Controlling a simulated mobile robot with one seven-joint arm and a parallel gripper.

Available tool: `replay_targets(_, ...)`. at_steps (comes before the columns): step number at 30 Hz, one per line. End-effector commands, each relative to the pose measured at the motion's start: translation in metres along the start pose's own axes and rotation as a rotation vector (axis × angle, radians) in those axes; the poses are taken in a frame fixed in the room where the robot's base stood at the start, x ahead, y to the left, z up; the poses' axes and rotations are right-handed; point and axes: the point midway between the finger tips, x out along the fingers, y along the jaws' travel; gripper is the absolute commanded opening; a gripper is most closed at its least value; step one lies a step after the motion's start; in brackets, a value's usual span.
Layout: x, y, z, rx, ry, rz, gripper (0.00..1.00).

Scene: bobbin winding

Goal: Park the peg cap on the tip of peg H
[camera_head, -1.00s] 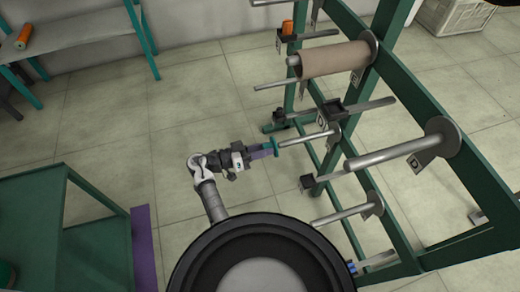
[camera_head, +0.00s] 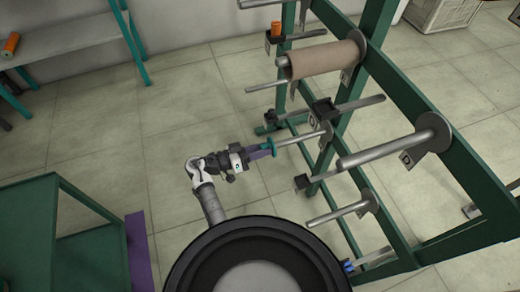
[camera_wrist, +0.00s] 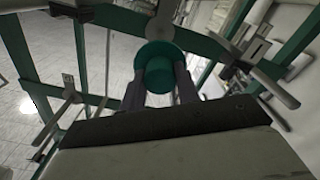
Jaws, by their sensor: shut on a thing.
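The peg cap (camera_head: 272,146) is a teal disc-like piece held between the fingers of my gripper (camera_head: 262,151). In the wrist view the cap (camera_wrist: 157,54) sits between the two dark fingers of my gripper (camera_wrist: 160,78). A grey peg (camera_head: 299,138) extends from the cap toward the rack, with its near tip at the cap. In the wrist view this peg (camera_wrist: 163,22) lies right behind the cap. I cannot tell whether the tip is inside the cap or just in front of it. I cannot read this peg's letter, so I cannot confirm it is peg H.
The green rack (camera_head: 405,85) carries several other pegs around the gripper. A brown roll (camera_head: 325,60) sits on an upper peg, and a thick grey peg (camera_head: 385,150) juts out at right. A green cart (camera_head: 35,230) stands at left. The floor between is clear.

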Motion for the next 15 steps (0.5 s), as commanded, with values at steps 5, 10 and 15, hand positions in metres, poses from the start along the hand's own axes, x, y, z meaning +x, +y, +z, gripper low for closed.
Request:
replay_targets(5, 0.0049, 0.0001, 0.0002, 0.0, 0.0, 0.001, 0.04)
replay_targets(10, 0.0046, 0.0002, -0.0002, 0.0, 0.0, 0.0, 0.04)
replay_targets(15, 0.0045, 0.0001, -0.0001, 0.0, 0.0, 0.0, 0.47)
